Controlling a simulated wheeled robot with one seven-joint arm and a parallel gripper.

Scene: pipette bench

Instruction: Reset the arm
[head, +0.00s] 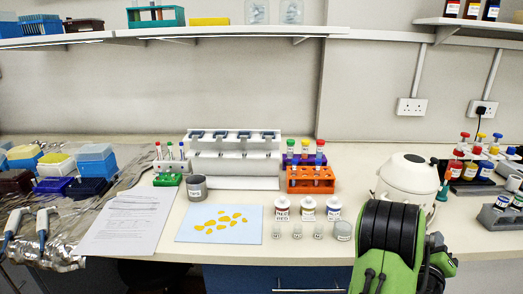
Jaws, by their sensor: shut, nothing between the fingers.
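My green and black arm (392,240) rises from the bottom edge at the right of centre in the head view. It is folded close to the camera and covers part of the bench's front edge and the area in front of the white centrifuge (408,178). No gripper fingers can be made out, and I see nothing held. The white bench top (300,262) stretches behind and to the left of my arm.
Small vials and capped bottles (308,208) stand just left of my arm. Behind are an orange tube rack (290,182) and a white pipette stand (235,166). A blue sheet with yellow pieces (190,236) and a paper (125,222) lie leftward. Reagent bottles (470,170) stand right.

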